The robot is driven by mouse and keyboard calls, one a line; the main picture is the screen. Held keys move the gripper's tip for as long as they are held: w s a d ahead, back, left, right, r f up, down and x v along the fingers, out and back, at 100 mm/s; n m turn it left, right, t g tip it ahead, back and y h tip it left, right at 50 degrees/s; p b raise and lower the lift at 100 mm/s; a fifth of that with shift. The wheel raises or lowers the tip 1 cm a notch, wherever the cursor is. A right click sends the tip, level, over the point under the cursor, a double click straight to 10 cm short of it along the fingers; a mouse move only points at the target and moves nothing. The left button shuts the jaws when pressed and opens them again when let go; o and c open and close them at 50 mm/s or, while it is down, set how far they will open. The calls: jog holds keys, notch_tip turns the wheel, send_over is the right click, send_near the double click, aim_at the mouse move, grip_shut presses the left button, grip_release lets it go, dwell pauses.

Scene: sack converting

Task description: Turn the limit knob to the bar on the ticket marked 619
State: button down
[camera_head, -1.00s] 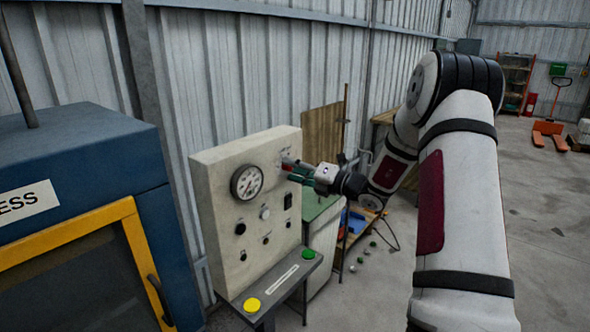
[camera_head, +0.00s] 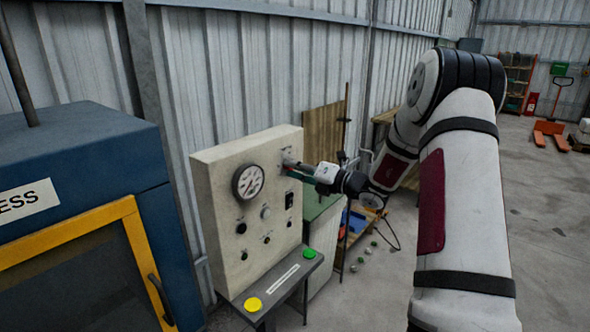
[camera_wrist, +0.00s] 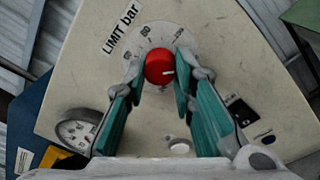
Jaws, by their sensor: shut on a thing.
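The red limit knob (camera_wrist: 159,66) is on the pale control panel (camera_wrist: 85,55), beside the label "LIMIT bar" (camera_wrist: 121,29). In the head view my gripper (camera_head: 290,166) is at the panel's upper right and hides the knob. I see no ticket marked 619.
A round gauge (camera_head: 248,182) is left of the knob. Smaller knobs and a black switch (camera_head: 289,201) sit below. A shelf carries a yellow button (camera_head: 253,304) and a green button (camera_head: 309,253). A blue press (camera_head: 85,170) stands left; open floor lies right.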

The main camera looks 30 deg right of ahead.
jog(key=n+h+b, duration=0.1)
jog(key=n+b, duration=1.6)
jog(key=b, duration=0.5)
jog(key=n+t+h+b, duration=0.1)
jog(key=n+b, duration=1.6)
jog(key=b, duration=0.6)
jog(key=shift+n, duration=0.4)
jog(key=shift+r+n+b, duration=0.1)
jog(key=shift+n+b, duration=0.2)
jog(key=shift+b, duration=0.35)
jog(key=c, duration=1.3)
grip_release()
jog(key=shift+c, duration=0.2)
